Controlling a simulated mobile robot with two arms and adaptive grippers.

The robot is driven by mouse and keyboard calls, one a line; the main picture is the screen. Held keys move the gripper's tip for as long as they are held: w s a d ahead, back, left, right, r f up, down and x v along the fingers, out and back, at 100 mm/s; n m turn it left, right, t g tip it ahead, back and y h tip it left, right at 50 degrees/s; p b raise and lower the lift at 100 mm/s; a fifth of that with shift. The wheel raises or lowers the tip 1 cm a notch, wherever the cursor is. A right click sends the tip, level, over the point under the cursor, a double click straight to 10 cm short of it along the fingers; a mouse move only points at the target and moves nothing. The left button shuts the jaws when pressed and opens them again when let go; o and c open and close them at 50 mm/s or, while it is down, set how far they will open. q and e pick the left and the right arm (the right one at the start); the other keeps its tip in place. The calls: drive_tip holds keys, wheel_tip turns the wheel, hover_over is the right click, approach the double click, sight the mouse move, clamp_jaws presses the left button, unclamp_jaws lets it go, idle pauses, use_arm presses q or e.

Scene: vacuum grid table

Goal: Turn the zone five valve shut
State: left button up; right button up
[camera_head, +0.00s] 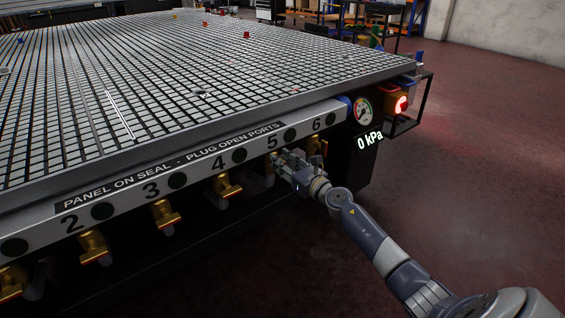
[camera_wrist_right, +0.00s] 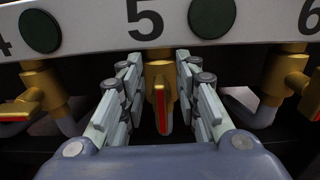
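The zone five valve, a brass body with a red-striped handle, sits under the number 5 on the table's front panel. In the right wrist view the valve handle (camera_wrist_right: 160,105) is centred, its red stripe running up and down the picture. My right gripper (camera_wrist_right: 158,80) is open, one finger on each side of the handle, with gaps visible on both sides. In the head view my right gripper (camera_head: 284,160) reaches the panel from the lower right and covers most of this valve. My left gripper is not in view.
Neighbouring brass valves stand close by: zone four (camera_head: 227,186) and zone six (camera_head: 316,148). The panel edge (camera_head: 203,172) lies just above the valves. A gauge (camera_head: 362,111) with a display reading 0 kPa and a lit red lamp (camera_head: 401,104) are at the table's right corner.

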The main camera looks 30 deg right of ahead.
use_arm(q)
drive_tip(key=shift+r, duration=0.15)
use_arm(e)
drive_tip(key=shift+w, duration=0.1)
clamp_jaws()
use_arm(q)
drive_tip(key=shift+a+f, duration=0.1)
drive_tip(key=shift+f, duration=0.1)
use_arm(e)
drive_tip(key=shift+m, duration=0.3)
drive_tip(key=m, duration=0.2)
drive_tip(key=shift+d+m+p, duration=0.3)
drive_tip(key=shift+d+m, duration=0.1)
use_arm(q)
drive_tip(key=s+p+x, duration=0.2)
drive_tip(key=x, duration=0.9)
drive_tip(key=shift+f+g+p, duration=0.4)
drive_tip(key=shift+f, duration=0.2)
use_arm(e)
drive_tip(key=shift+w+d+f+m, duration=0.1)
drive_tip(key=shift+d+f+m, duration=0.3)
drive_tip(key=shift+m, duration=2.05)
drive_tip(key=shift+s+d+f+m, duration=0.1)
drive_tip(key=shift+d+f+m, duration=0.3)
drive_tip(key=shift+m, duration=2.1)
drive_tip(key=shift+w+d+f+m, duration=0.15)
drive_tip(key=shift+f+m, duration=0.45)
drive_tip(key=shift+m, duration=1.85)
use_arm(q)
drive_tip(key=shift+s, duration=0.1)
